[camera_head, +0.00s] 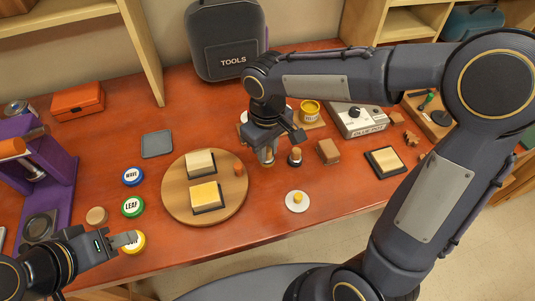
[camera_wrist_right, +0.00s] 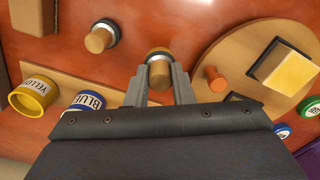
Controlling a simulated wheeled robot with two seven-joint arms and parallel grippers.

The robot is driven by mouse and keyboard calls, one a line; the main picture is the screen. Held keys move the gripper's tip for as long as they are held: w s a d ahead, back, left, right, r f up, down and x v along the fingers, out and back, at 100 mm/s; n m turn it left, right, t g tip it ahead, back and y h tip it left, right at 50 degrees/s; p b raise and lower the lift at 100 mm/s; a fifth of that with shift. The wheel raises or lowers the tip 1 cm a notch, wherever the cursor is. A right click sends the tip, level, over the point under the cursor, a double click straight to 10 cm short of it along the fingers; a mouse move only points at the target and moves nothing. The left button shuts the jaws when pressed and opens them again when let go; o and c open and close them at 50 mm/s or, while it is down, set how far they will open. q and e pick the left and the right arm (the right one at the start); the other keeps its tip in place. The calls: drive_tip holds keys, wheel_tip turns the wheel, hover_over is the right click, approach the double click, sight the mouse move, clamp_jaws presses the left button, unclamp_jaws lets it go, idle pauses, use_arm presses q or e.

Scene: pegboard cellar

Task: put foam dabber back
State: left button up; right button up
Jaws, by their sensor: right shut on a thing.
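In the right wrist view the same dabber (camera_wrist_right: 158,72) sits between the fingertips of the shut gripper (camera_wrist_right: 158,88). A second, similar dabber (camera_head: 295,157) stands apart to its right, and it also shows in the right wrist view (camera_wrist_right: 100,38). My left gripper (camera_head: 125,240) is low at the left, by a yellow-rimmed disc (camera_head: 133,243); its finger gap is unclear.
The round board (camera_head: 230,165) carries two yellow pads and an orange peg. A yellow pot (camera_head: 310,108) and a blue pot (camera_wrist_right: 88,100) stand on a wooden base behind. A brown block (camera_head: 328,151), ink pad (camera_head: 384,162) and glue pot (camera_head: 357,120) are right.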

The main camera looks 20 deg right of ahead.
sight(268, 157)
drive_tip(key=shift+w+f, duration=0.15)
drive_tip(key=shift+f, duration=1.5)
drive_tip(key=shift+f, duration=0.15)
drive_tip(key=o, duration=0.9)
